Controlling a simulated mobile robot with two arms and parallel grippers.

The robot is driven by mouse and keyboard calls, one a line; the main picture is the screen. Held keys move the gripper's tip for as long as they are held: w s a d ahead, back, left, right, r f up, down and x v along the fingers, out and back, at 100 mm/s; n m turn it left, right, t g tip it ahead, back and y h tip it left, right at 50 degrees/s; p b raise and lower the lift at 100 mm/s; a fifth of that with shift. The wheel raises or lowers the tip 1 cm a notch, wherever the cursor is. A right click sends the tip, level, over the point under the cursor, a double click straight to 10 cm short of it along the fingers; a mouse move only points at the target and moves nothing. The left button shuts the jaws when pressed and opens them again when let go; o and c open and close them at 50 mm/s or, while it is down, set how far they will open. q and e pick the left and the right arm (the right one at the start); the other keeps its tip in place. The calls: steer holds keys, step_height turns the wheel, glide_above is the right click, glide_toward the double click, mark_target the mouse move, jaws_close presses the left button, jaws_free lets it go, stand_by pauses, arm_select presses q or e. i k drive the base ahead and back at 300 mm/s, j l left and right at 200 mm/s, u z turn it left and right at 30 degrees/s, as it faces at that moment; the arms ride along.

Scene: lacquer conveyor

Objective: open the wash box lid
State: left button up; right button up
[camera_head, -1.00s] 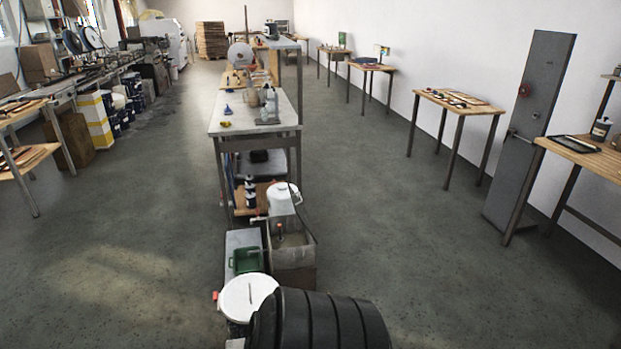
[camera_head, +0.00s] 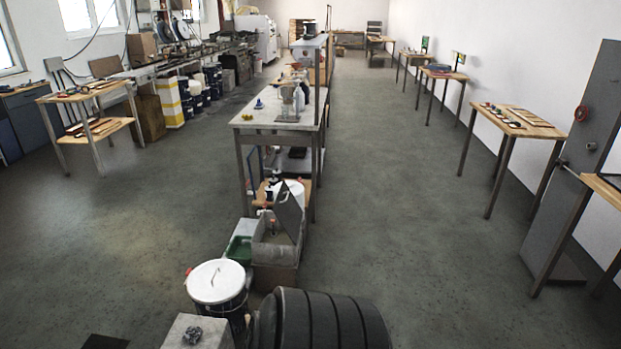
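A grey open-topped box (camera_head: 268,252), which looks like the wash box, stands low on the floor-level stand in front of the centre bench. A thin grey panel (camera_head: 289,214), seemingly its lid, stands tilted up at the box's right side. Part of the box's inside shows. The panel's hinge is too small to make out. Neither of my grippers is in view.
A green tray (camera_head: 239,250) sits left of the box. A white-lidded bucket (camera_head: 215,281) and a large black ribbed drum (camera_head: 325,322) stand in front. A grey block (camera_head: 197,331) holds a crumpled metallic lump. Open floor (camera_head: 420,240) lies to the right.

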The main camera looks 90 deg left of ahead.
mark_target(287, 211)
steer(key=i+j+u, duration=0.2)
steer(key=u, duration=0.25)
steer(key=i+j+u, duration=0.1)
steer(key=i+u, duration=0.55)
steer(key=u, duration=0.2)
steer(key=i+u, duration=0.4)
steer(key=i+l+u, duration=0.2)
steer(key=u, duration=0.25)
